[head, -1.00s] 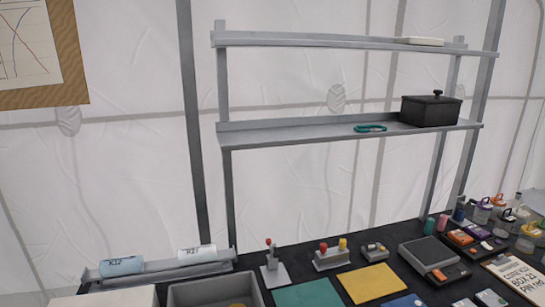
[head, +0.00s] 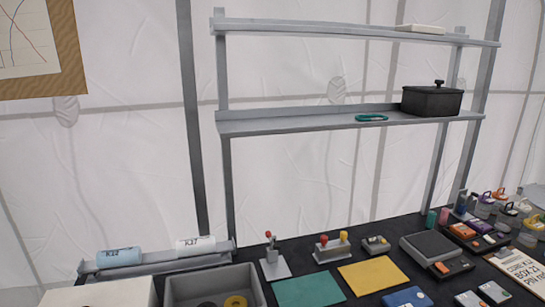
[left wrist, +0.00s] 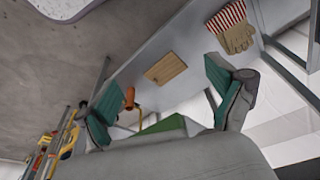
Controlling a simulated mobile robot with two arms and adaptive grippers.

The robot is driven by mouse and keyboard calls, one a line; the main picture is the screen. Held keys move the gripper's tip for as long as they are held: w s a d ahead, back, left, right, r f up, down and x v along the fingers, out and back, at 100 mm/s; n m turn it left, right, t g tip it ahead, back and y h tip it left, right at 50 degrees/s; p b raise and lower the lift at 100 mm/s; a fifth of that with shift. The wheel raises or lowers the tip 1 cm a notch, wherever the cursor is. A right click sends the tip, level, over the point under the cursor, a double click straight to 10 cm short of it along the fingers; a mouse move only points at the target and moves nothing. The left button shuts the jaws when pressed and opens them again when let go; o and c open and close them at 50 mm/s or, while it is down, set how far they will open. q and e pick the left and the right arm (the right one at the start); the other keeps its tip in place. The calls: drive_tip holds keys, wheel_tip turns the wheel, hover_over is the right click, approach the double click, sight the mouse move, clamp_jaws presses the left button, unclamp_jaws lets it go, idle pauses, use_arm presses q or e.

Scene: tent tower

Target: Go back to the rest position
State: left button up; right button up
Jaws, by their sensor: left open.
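My left gripper (left wrist: 162,88) shows in the left wrist view. Its two teal-padded fingers stand wide apart with nothing between them. Behind them, apart from the fingers, is a long grey surface with a small wooden board (left wrist: 165,68) and a beige glove with a red-striped cuff (left wrist: 232,28). Neither gripper shows in the head view. My right gripper is in neither view.
In the head view, a grey shelf rack (head: 300,126) stands behind a dark table (head: 300,252). The rack holds a black lidded box (head: 432,101) and a teal ring-shaped item (head: 371,118). A grey bin (head: 207,279) and several small items crowd the table.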

use_arm(q)
drive_tip(key=s+f+g+b, duration=0.1)
drive_tip(key=s+f+b, duration=0.35)
drive_tip(key=f, duration=1.25)
drive_tip(key=s+a+f+b, duration=0.1)
drive_tip(key=s+a+f, duration=0.2)
drive_tip(key=s+f, duration=1)
drive_tip(key=shift+s+a+g, duration=0.15)
drive_tip(key=shift+s+g, duration=0.25)
drive_tip(key=shift+s, duration=0.4)
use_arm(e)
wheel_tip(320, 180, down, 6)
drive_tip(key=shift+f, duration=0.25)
use_arm(q)
drive_tip(key=shift+f, duration=0.1)
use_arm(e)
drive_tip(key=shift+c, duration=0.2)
